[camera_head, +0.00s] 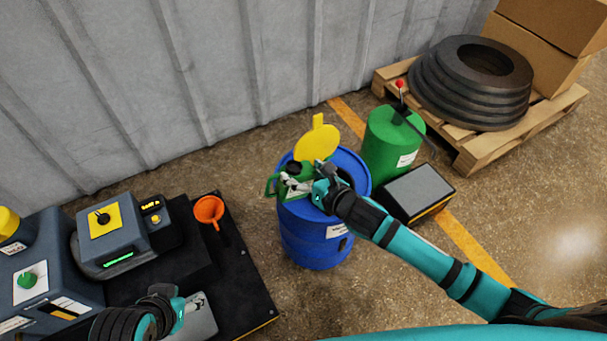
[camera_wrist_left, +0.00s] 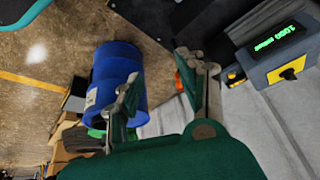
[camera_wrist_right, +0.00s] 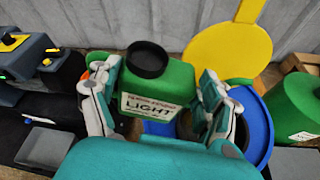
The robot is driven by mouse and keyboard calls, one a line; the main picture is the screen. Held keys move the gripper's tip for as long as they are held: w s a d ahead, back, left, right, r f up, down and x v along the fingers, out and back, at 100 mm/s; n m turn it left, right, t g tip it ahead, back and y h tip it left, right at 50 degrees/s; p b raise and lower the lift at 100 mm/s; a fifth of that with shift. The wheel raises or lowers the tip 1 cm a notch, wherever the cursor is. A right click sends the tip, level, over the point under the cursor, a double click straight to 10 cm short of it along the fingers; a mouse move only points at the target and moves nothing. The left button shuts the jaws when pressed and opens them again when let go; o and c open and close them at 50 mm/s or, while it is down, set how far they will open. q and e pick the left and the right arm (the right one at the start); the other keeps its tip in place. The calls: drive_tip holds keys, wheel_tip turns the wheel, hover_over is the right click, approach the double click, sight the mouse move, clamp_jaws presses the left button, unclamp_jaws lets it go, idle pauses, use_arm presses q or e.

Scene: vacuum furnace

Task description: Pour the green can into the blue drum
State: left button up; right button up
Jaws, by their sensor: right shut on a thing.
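The green can (camera_head: 292,184) has a black cap and a white label reading "LIGHT". My right gripper (camera_head: 308,187) is shut on the can and holds it over the left part of the blue drum (camera_head: 315,237). In the right wrist view the can (camera_wrist_right: 157,85) sits between both fingers, roughly upright. The drum's yellow lid (camera_head: 317,143) stands open at the back. The drum's opening is partly hidden by the can and gripper. My left gripper (camera_head: 192,303) is at the lower left, apart from the drum. In the left wrist view its fingers (camera_wrist_left: 165,82) are spread with nothing between them.
A green drum (camera_head: 392,142) with a red-tipped lever and a grey-topped box (camera_head: 418,190) stand right of the blue drum. An orange funnel (camera_head: 209,210) and control units (camera_head: 110,228) are at left. A pallet (camera_head: 480,150) carries dark rings and cartons.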

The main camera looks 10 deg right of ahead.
use_arm(q)
drive_tip(key=shift+w+d, duration=0.1)
drive_tip(key=shift+w, duration=0.15)
use_arm(e)
drive_tip(key=shift+r, duration=0.45)
use_arm(q)
drive_tip(key=shift+w+d+r+t, duration=0.15)
drive_tip(key=shift+w+t, duration=0.1)
drive_tip(key=shift+w, duration=0.1)
drive_tip(key=shift+w+d+r+t, duration=0.1)
drive_tip(key=shift+w+r+t, duration=0.05)
drive_tip(key=shift+w+t, duration=0.15)
use_arm(e)
drive_tip(key=shift+d+r+m+y, duration=0.15)
drive_tip(key=shift+r+m+y, duration=0.35)
drive_tip(key=shift+m, duration=0.1)
use_arm(q)
drive_tip(key=shift+w+d+r+t+h+b, duration=0.15)
drive_tip(key=shift+w+r+t+b, duration=0.1)
drive_tip(key=shift+w, duration=0.2)
drive_tip(key=shift+w+d+r+t+h+b, duration=0.1)
drive_tip(key=shift+w+t+h+b, duration=0.1)
drive_tip(key=shift+w, duration=0.25)
use_arm(e)
drive_tip(key=shift+w+d+r+m, duration=0.1)
drive_tip(key=shift+d+r+m, duration=0.05)
drive_tip(key=shift+r+m, duration=0.3)
